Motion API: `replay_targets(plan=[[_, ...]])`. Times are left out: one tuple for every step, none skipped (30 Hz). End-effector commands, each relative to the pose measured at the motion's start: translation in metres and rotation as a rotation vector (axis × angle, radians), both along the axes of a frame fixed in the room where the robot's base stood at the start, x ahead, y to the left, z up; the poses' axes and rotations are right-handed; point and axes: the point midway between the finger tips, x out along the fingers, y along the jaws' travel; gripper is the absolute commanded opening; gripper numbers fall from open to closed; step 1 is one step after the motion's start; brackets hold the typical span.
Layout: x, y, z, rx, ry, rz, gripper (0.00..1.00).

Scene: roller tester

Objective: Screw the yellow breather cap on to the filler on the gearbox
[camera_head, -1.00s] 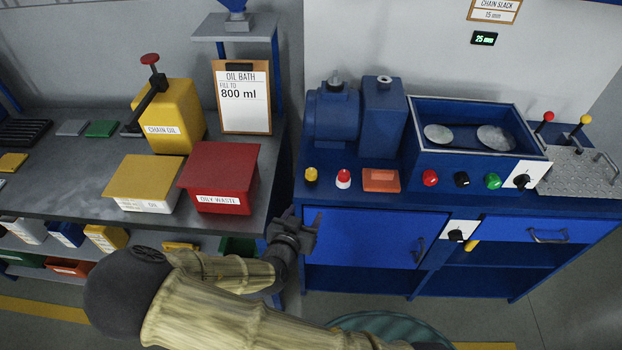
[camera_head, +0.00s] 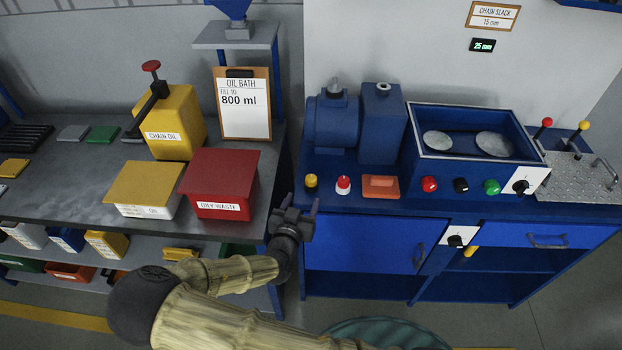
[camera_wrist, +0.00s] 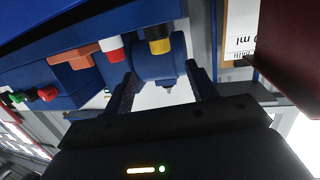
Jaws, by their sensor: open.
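The yellow breather cap (camera_head: 311,181) stands on the blue bench top near its left front corner. It also shows in the wrist view (camera_wrist: 158,40), beyond the fingers and above the gap between them. The blue gearbox housing (camera_head: 381,125) stands behind it, with a pale ring-shaped filler (camera_head: 383,87) on top that carries no cap. My gripper (camera_head: 297,206) is open and empty, in front of the bench's left corner and left of the cap, fingers pointing toward the back. In the wrist view its two fingers (camera_wrist: 163,88) are spread apart.
A red-and-white cap (camera_head: 343,185) and an orange block (camera_head: 380,187) stand right of the yellow cap. A blue round housing (camera_head: 333,120) adjoins the gearbox. The red oily-waste bin (camera_head: 222,183) is on the grey table at left. A gap separates table and bench.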

Motion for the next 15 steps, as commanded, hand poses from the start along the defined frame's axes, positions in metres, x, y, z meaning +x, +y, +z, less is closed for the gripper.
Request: replay_targets(plan=[[0.01,-0.004,0.0,-0.002,-0.001,-0.003,0.57],[0.015,-0.005,0.0,-0.002,-0.001,-0.003,0.57],[0.022,-0.006,-0.001,-0.002,0.0,-0.002,0.57],[0.027,-0.007,-0.002,-0.002,0.0,-0.002,0.57],[0.032,-0.009,-0.003,-0.003,0.0,-0.003,0.57],[0.038,-0.01,-0.004,-0.001,-0.001,-0.001,0.57],[0.042,-0.011,-0.005,-0.001,-0.001,-0.002,0.57],[0.046,-0.012,-0.006,-0.001,-0.001,-0.002,0.57],[0.05,-0.012,-0.007,0.0,0.0,-0.001,0.57],[0.052,-0.013,-0.007,-0.001,0.0,-0.002,0.57],[0.054,-0.013,-0.008,-0.001,0.0,-0.002,0.57],[0.055,-0.013,-0.008,-0.001,0.0,-0.001,0.57],[0.056,-0.013,-0.009,-0.001,0.0,-0.001,0.57],[0.056,-0.013,-0.009,-0.001,0.001,-0.001,0.57],[0.056,-0.013,-0.009,-0.001,0.001,0.0,0.57]])
